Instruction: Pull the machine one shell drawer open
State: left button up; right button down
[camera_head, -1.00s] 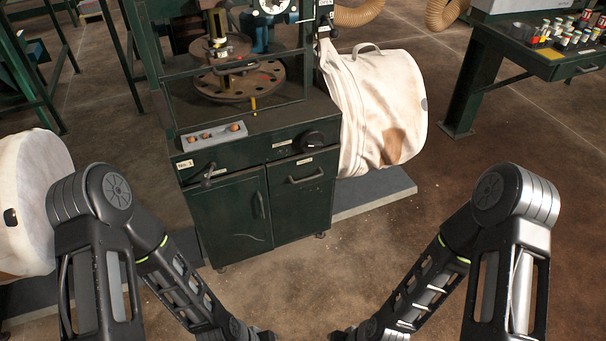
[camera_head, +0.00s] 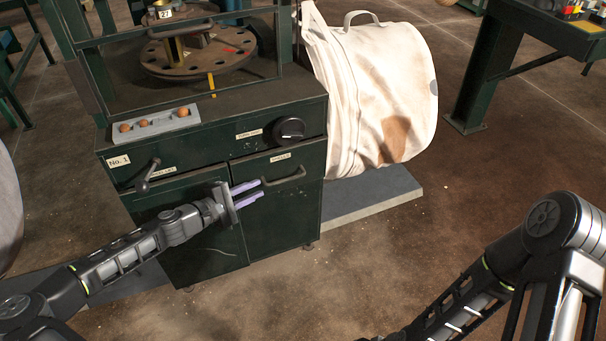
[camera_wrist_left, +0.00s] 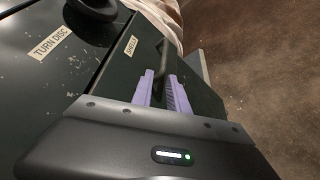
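The shell drawer (camera_head: 290,212) is the dark green right-hand front of machine one, below a small label. It looks shut, flush with the cabinet. Its dark bar handle (camera_head: 287,178) runs across near the top. My left gripper (camera_head: 261,189) is at the handle's left end, its two purple fingers apart. In the left wrist view the handle (camera_wrist_left: 163,62) lies ahead of the fingers (camera_wrist_left: 161,78), lined up with the gap between them. I cannot tell whether they touch it. My right forearm shows at the lower right, but its gripper is out of view.
A round knob (camera_head: 289,129) and a crank lever (camera_head: 148,174) stick out above the fronts. A white bulk bag (camera_head: 365,95) hangs right of the machine, over a grey slab (camera_head: 370,196). The floor (camera_head: 340,265) in front of the drawer is clear.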

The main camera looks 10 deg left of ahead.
aim_at(273, 185)
pick_arm(q)
jog(key=shift+d, duration=0.35)
jog(key=shift+h, duration=0.4)
jog(key=shift+b+x, duration=0.65)
jog(key=shift+x, duration=3)
jog(key=shift+s+d, duration=0.2)
jog(key=shift+c, duration=0.2)
grip_shut()
